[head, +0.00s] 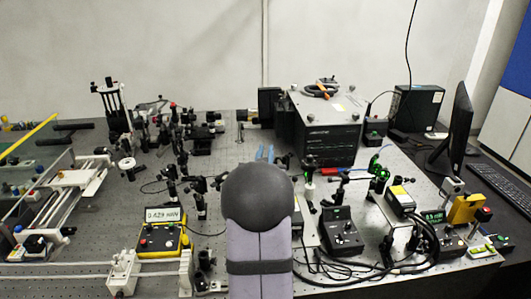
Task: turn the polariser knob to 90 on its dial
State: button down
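I cannot pick out the polariser knob or its dial for sure. Several small dark optic mounts on posts stand on the perforated bench (225,150), and any marks on them are too small to read. My arm rises from the bottom centre, and its dark round joint hides part of the bench. Two small blue prongs just beyond that joint look like the tips of my gripper (265,153). The rest of the gripper is hidden behind my arm. I cannot tell whether it is open or shut, or whether it touches anything.
A yellow meter (161,238) reads about 0.429 mW at front left. A large dark instrument box (330,143) stands behind right. A black control box (341,232) and looped cables lie front right. A monitor (458,130) and keyboard (500,188) are far right.

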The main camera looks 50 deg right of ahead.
jog(key=shift+m+g, duration=0.3)
jog(key=shift+g, duration=0.1)
jog(key=s+m+g+p, duration=0.1)
jog(key=m+g, duration=0.2)
jog(key=g, duration=0.2)
jog(key=s+m+g+h+p, duration=0.1)
jog(key=m+g, duration=0.2)
jog(key=g, duration=0.2)
jog(key=s+m+g+h+p, duration=0.1)
jog(key=m+g+p, duration=0.1)
jog(key=m+g, duration=0.2)
jog(key=shift+s+d+g, duration=0.2)
jog(key=shift+g, duration=0.3)
jog(key=c, duration=1.7)
grip_release()
jog(key=shift+a, duration=0.1)
